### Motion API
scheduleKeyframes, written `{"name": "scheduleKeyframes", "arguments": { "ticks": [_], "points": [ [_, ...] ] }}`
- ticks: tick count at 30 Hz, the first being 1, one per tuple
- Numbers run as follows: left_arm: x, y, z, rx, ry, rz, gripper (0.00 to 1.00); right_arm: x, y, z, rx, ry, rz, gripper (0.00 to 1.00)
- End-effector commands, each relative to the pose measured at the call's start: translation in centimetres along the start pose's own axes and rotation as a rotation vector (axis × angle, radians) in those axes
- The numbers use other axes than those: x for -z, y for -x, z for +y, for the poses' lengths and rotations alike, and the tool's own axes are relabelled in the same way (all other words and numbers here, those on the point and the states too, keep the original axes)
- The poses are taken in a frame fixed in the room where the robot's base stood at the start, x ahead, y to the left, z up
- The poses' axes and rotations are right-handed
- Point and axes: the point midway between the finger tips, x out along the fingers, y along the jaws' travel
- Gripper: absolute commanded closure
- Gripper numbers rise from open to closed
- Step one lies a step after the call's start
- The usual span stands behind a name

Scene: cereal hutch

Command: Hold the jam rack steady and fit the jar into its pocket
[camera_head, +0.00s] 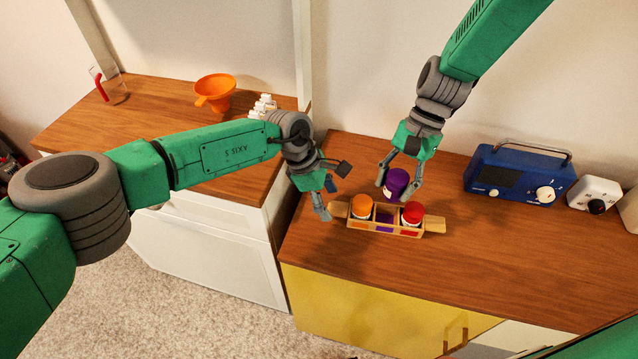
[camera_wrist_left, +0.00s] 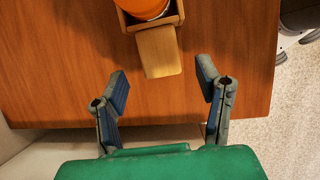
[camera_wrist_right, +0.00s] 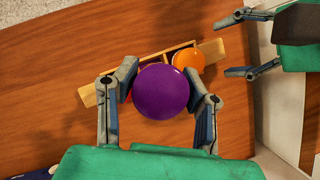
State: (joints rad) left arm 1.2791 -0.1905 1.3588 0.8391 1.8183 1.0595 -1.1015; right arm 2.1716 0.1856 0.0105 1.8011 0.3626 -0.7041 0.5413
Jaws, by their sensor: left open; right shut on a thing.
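The wooden jam rack (camera_head: 386,230) stands on the counter with an orange-lidded jar (camera_head: 361,207) in its left pocket and a red-lidded jar (camera_head: 412,213) in its right pocket. The middle pocket, with a purple label, looks empty. My right gripper (camera_head: 401,193) is shut on the purple-lidded jar (camera_head: 396,183) and holds it above and behind the rack's middle; the jar also shows in the right wrist view (camera_wrist_right: 161,92). My left gripper (camera_head: 334,190) is open beside the rack's left handle. In the left wrist view the handle (camera_wrist_left: 158,52) lies ahead of the open fingers (camera_wrist_left: 165,85), apart from them.
A blue radio (camera_head: 517,174) and a white device (camera_head: 594,192) stand at the right of the counter. An orange funnel (camera_head: 214,90) and a white stacked object (camera_head: 263,107) are on the left counter.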

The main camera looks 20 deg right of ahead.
Motion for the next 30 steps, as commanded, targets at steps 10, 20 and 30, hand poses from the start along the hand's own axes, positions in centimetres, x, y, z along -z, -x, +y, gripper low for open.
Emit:
{"name": "scheduleKeyframes", "arguments": {
  "ticks": [10, 20, 30],
  "points": [
    [0.1, -2.8, 0.0, -0.001, 0.000, 0.000, 0.41, -0.1, 0.0, -0.1, -0.001, 0.000, 0.001, 0.99],
    [0.1, -2.9, 0.0, -0.001, -0.001, 0.000, 0.70, -0.1, 0.0, -0.1, -0.001, 0.000, 0.001, 0.99],
    [0.1, -2.9, 0.0, -0.001, -0.001, 0.000, 1.00, -0.1, 0.0, -0.1, 0.000, 0.000, 0.001, 0.99]
  ]
}}
